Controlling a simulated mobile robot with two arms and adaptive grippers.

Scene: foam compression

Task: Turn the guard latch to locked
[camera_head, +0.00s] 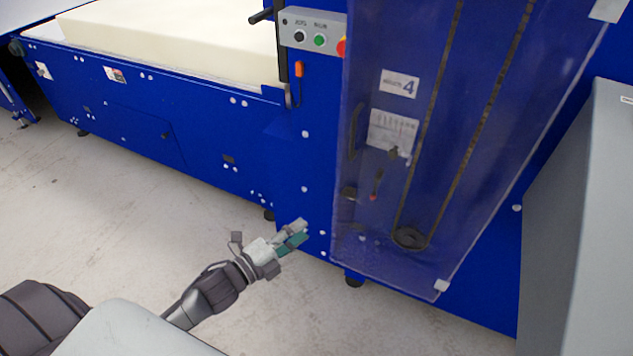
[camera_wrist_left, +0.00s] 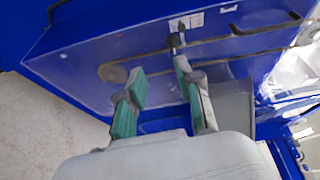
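The clear blue guard (camera_head: 455,110) stands closed over the front of the blue machine. A dark handle (camera_head: 355,130) runs along its left edge, with a small dark block (camera_head: 349,193) below. A red-tipped lever (camera_head: 376,184) shows near the block. I cannot tell for sure which part is the latch or how it is turned. My left gripper (camera_head: 293,237) is low, left of the guard's lower edge and apart from these parts. In the left wrist view my left gripper (camera_wrist_left: 158,66) has its green-padded fingers spread, with nothing between them. My right gripper is out of view.
A control box (camera_head: 313,37) with buttons sits at the guard's upper left, above an orange-topped part (camera_head: 298,70). A cream foam block (camera_head: 170,40) lies on the machine bed. The concrete floor (camera_head: 120,220) is clear at the left.

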